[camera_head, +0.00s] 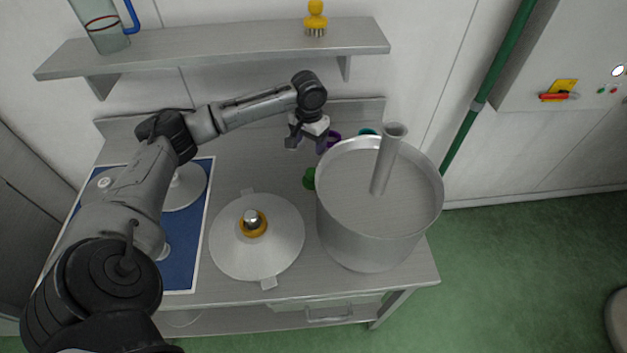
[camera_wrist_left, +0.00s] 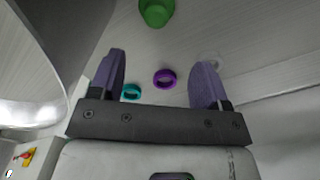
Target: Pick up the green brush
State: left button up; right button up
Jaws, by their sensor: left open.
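The green brush (camera_head: 309,179) stands on the steel worktop, partly hidden by the large pot's left wall. In the left wrist view the green brush (camera_wrist_left: 157,12) is cut off by the top edge, beyond the fingertips; its bristles are not visible. My left gripper (camera_head: 308,142) is above the back of the worktop, further back than the brush and apart from it. In the wrist view the left gripper (camera_wrist_left: 160,72) is open, with nothing between its fingers. My right gripper is not in view.
A large steel pot (camera_head: 366,225) with an upright tube stands right of the brush. A round lid (camera_head: 245,250) lies front left. Purple (camera_wrist_left: 165,79) and teal (camera_wrist_left: 131,91) rings lie behind. A wall shelf (camera_head: 220,48) holds a yellow brush (camera_head: 316,18).

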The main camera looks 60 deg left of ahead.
aim_at(311, 171)
pick_arm(q)
notch_tip(311, 171, down, 8)
jog(key=shift+w+d+f+b, duration=0.15)
jog(key=shift+b, duration=0.35)
jog(key=shift+d+f+b, duration=0.1)
jog(key=shift+f+b, duration=0.35)
jog(key=shift+f, duration=2.2)
jog(key=shift+c, duration=0.2)
jog(key=c, duration=1.1)
jog(key=shift+r, duration=0.15)
jog(key=shift+r+p, duration=1.25)
jog(key=shift+r, duration=7.7)
